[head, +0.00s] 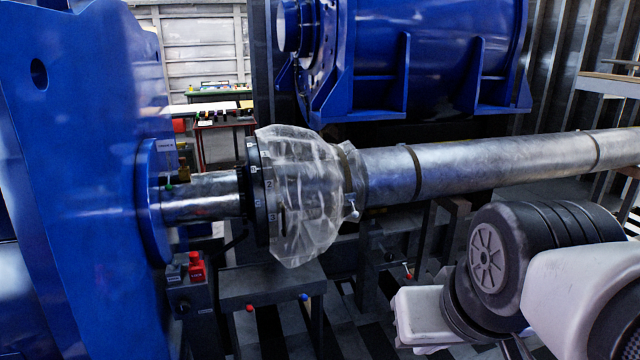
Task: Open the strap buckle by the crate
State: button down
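A clear plastic wrap (300,195) covers a flange on the metal shaft in the middle of the head view. A dark strap (354,172) runs around the right end of the wrap. A small light metal piece (352,211) hangs at the strap's lower side; it may be the buckle, but it is too small to tell whether it is open or closed. I cannot make out a crate with certainty. My arm reaches in from the lower right, apart from the wrap and strap. My gripper's fingers do not show.
A long metal shaft (490,163) runs to the right edge. A large blue housing (80,150) fills the left side, and a blue motor (430,60) stands behind. A dark stand (272,283) with red and blue knobs is below the wrap. A red switch (196,266) is beside it.

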aim_at(355, 213)
jog(key=i+l+u, duration=0.1)
jog(key=i+u, duration=0.15)
jog(key=i, duration=0.3)
jog(key=i+l+u, duration=0.25)
jog(key=i, duration=0.3)
jog(key=i+l+u, duration=0.25)
jog(key=i, duration=0.25)
jog(key=i+l+u, duration=0.25)
jog(key=i, duration=0.25)
jog(key=l, duration=0.1)
